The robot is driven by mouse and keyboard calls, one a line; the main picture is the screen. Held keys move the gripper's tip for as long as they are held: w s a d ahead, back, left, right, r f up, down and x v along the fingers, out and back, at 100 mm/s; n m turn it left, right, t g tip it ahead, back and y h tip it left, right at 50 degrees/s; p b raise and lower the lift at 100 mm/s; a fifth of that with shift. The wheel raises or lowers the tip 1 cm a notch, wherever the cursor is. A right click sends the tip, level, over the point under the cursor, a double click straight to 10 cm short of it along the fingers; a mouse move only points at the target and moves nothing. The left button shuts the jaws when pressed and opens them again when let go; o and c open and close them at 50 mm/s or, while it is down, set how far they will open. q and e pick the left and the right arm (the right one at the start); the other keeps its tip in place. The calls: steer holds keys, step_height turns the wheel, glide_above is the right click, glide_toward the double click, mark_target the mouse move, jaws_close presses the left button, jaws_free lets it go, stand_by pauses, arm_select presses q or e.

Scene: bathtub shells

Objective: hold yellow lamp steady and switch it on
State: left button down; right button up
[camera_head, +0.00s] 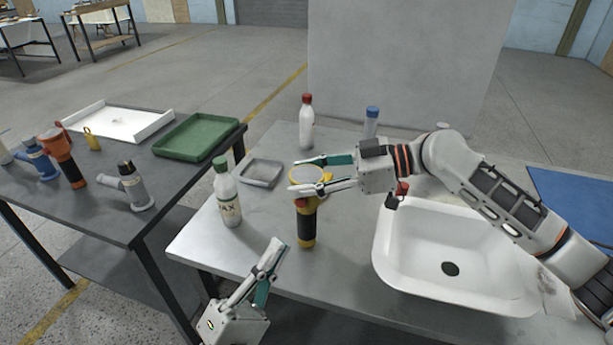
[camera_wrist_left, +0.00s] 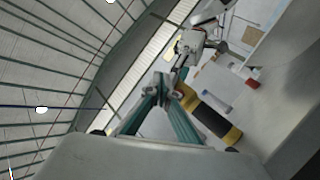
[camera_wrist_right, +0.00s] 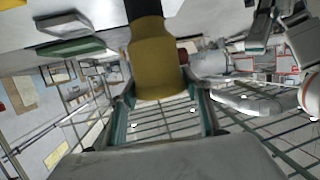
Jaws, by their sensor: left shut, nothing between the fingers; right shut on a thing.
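My right gripper (camera_head: 294,176) is shut around the yellow head, which also shows between the fingers in the right wrist view (camera_wrist_right: 155,65). My left gripper (camera_head: 275,245) is shut and empty, below and left of the lamp, apart from it. In the left wrist view, the lamp (camera_wrist_left: 213,122) lies beyond the left fingers (camera_wrist_left: 166,84).
A white bottle with a green cap (camera_head: 228,192) stands left of the lamp, near a grey tray (camera_head: 262,185). A red-capped bottle (camera_head: 306,125) stands behind. A white sink (camera_head: 385,250) is right. The left table holds other lamps (camera_head: 64,158) and a green tray (camera_head: 196,151).

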arm_select(q)
steer(key=w+d, duration=0.2)
steer(key=w, duration=0.6)
steer(key=shift+d, duration=0.35)
steer(key=shift+w, duration=0.25)
stand_by(1.0)
steer(key=shift+w+d, duration=0.1)
steer(key=shift+w, duration=0.3)
stand_by(0.4)
steer(key=shift+s, duration=0.55)
steer(key=s+a, duration=0.2)
steer(key=s, duration=0.3)
steer(key=shift+s, duration=0.35)
